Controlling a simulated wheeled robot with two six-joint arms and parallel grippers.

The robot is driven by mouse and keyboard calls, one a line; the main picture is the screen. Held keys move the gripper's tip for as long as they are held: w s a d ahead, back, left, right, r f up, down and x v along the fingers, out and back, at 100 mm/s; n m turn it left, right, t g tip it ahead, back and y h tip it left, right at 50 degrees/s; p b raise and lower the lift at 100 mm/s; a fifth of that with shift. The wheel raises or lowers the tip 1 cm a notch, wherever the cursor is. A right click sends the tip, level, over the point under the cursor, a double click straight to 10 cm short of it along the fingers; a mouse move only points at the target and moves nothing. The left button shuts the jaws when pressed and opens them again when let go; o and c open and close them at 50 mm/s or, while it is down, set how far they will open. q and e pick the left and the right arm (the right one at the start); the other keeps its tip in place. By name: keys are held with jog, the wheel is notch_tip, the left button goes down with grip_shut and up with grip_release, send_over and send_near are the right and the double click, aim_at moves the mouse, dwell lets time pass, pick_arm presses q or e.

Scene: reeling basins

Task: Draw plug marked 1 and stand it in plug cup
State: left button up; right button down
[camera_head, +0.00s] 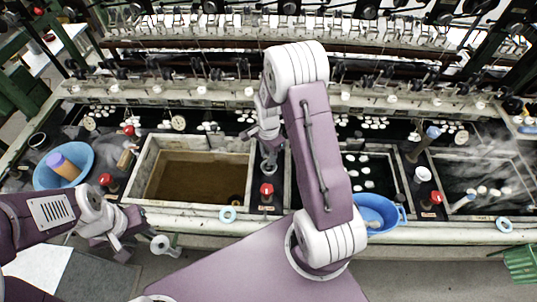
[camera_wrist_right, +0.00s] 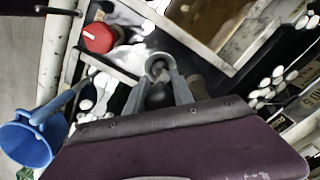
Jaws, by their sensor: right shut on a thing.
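My right gripper (camera_head: 268,172) is over the dark strip between the brown-water basin and the basin to its right. In the right wrist view its fingers (camera_wrist_right: 160,75) are shut on a small rounded thing (camera_wrist_right: 157,67), which looks like a plug; fingers and arm partly hide it, and no number can be read. My left gripper (camera_head: 128,240) is in front of the basins at the lower left; its fingers look apart and empty.
The brown-water basin (camera_head: 152,166) has pale walls. A red knob (camera_head: 267,188) stands just in front of my right gripper. A blue bowl (camera_head: 374,205) is to the right, and another blue basin (camera_head: 82,152) is at the left. Several white cocoons float in nearby basins.

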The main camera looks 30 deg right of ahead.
jog(key=shift+f, duration=0.2)
jog(key=c, duration=1)
grip_release()
notch_tip(320, 180, up, 9)
jog(key=shift+r+b, duration=0.1)
jog(key=shift+b, duration=0.5)
